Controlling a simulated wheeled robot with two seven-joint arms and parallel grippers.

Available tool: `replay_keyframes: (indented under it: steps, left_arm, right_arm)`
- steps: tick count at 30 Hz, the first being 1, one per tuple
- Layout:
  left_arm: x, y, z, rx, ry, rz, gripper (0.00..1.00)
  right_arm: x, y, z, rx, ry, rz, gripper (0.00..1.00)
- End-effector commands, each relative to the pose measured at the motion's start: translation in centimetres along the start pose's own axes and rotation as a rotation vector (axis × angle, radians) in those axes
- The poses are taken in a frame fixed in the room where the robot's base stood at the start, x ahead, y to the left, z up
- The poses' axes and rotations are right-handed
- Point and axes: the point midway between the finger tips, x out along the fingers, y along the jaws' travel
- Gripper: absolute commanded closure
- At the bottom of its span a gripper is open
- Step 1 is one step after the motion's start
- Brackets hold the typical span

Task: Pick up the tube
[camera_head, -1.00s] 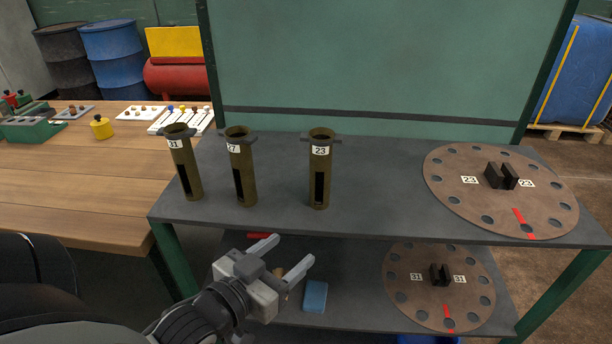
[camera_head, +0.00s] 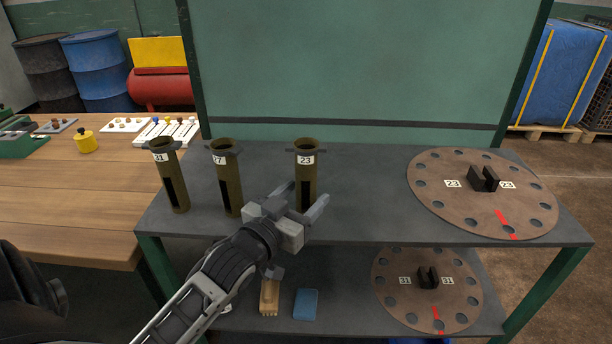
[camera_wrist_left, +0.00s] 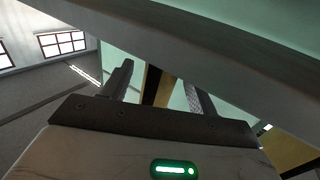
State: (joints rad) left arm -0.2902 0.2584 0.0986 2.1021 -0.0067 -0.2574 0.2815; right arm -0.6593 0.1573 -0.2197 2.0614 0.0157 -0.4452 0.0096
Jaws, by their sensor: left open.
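Three upright olive-brown tubes with flanged tops stand on the grey upper shelf (camera_head: 360,210): tube 31 (camera_head: 167,172), tube 27 (camera_head: 226,175) and tube 23 (camera_head: 305,172). Each has a dark slot. My left gripper (camera_head: 303,196) is open and empty, with its fingers pointing at the lower part of tube 23 and partly covering it. I cannot tell whether they touch it. In the left wrist view the open fingers (camera_wrist_left: 160,90) show a dark and yellowish-brown upright strip between them, too close to identify surely. My right gripper is not in view.
A round plate marked 23 (camera_head: 440,200) lies on the right of the upper shelf. The lower shelf holds a plate marked 31 (camera_head: 395,290), a blue block (camera_head: 306,304) and a wooden brush-like piece (camera_head: 269,297). A green panel (camera_head: 360,70) stands behind. A wooden table (camera_head: 70,200) adjoins left.

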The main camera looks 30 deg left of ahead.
Motion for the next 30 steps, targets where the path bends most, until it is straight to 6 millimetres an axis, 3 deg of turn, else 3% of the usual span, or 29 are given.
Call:
replay_keyframes:
  steps: [6,14,20,30]
  left_arm:
    - [2.8,0.0,-0.2,-0.001,0.000,0.000,0.41]
    - [3.0,0.0,-0.2,0.000,0.000,0.000,0.41]
    - [3.0,0.0,-0.2,0.000,0.000,0.000,0.94]
    - [3.0,0.0,-0.5,0.000,0.003,0.000,0.95]
  right_arm:
    - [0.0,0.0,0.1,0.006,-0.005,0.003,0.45]
    - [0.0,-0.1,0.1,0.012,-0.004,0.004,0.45]
    - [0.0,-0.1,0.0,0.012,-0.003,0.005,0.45]
    - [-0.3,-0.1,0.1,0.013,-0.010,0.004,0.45]
